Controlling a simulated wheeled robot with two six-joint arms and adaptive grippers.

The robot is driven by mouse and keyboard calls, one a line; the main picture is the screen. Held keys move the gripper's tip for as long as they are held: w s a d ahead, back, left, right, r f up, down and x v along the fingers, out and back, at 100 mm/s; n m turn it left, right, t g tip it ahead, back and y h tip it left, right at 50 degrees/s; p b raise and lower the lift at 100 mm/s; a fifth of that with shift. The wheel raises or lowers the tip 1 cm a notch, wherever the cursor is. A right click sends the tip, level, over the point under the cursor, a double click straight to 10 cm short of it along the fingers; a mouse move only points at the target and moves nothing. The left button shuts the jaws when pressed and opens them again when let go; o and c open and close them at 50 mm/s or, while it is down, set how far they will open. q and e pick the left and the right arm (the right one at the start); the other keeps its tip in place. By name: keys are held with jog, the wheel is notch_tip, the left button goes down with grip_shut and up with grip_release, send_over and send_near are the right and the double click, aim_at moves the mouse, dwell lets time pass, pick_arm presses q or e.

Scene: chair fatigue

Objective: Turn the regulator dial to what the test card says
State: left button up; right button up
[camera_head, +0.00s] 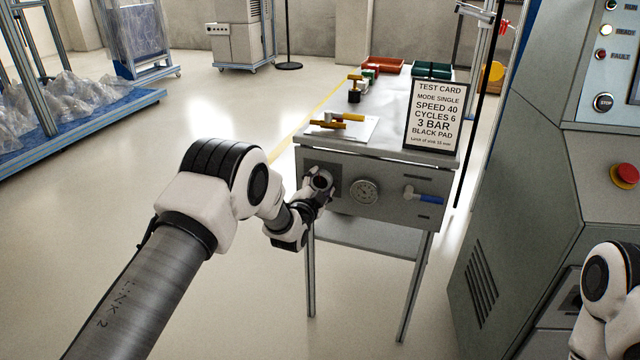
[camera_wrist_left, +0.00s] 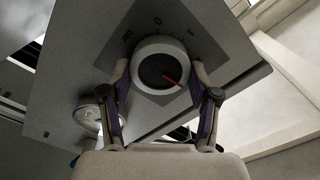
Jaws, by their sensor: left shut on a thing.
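The regulator dial (camera_wrist_left: 150,72) is a round knob with a pale rim, a dark face and a red pointer, on a dark square plate (camera_head: 309,178) on the bench's front panel. In the wrist view the pointer slants toward the lower right; the plate's marks are too faint to read surely. My left gripper (camera_wrist_left: 160,78) is shut on the dial, one finger each side of its rim. In the head view my left gripper (camera_head: 322,182) hides most of the dial. The test card (camera_head: 434,116) reads mode single, speed 40, cycles 6, 3 bar, black pad. My right gripper is out of view.
A round gauge (camera_head: 364,192) sits right of the dial, its reading too small to tell. A blue-handled valve (camera_head: 428,198) is further right. The bench top (camera_head: 388,98) holds tools and bins. A grey machine (camera_head: 545,180) stands right, with a red stop button (camera_head: 626,173).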

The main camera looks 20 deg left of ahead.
pick_arm(q)
jog(key=shift+m, duration=0.6)
jog(key=o, duration=1.2)
jog(key=shift+c, duration=0.2)
jog(key=s, duration=1.2)
jog(key=shift+a, duration=0.15)
